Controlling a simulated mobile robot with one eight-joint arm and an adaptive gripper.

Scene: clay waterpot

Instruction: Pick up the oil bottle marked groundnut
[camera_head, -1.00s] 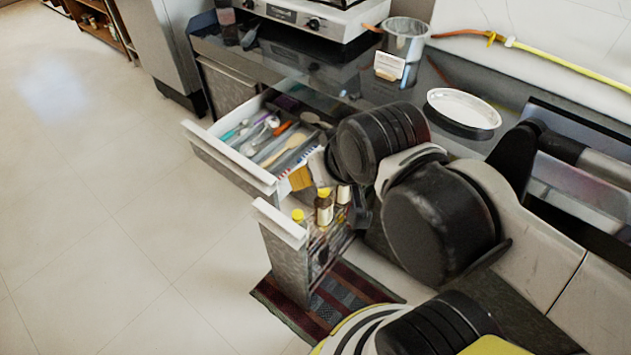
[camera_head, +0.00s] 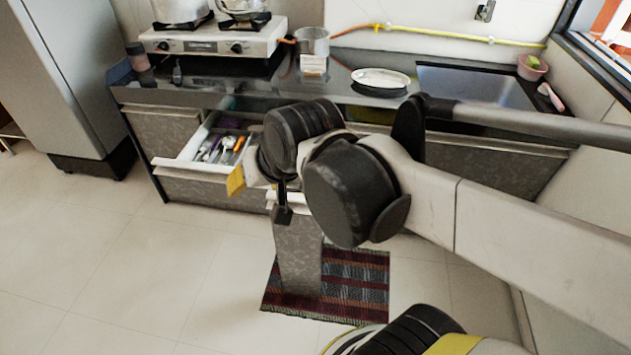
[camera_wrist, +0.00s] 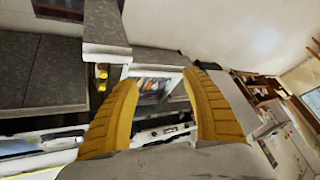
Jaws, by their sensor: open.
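The tall pull-out rack (camera_head: 298,255) stands open from the counter. In the head view its bottles are hidden behind my arm and gripper. In the wrist view, small yellow bottle caps (camera_wrist: 102,72) show beside the pull-out's pale edge (camera_wrist: 105,50), left of my fingers. The labels cannot be read, so I cannot tell which bottle is groundnut. My gripper (camera_wrist: 160,80) is open and empty, its two yellow fingers spread wide. In the head view one yellow finger (camera_head: 236,182) shows above and left of the rack, apart from the bottles.
An open cutlery drawer (camera_head: 180,163) juts out left of the rack. A stove (camera_head: 215,40), a steel pot (camera_head: 313,42) and a white plate (camera_head: 381,77) are on the counter. A striped mat (camera_head: 355,285) lies under the rack. The floor at left is clear.

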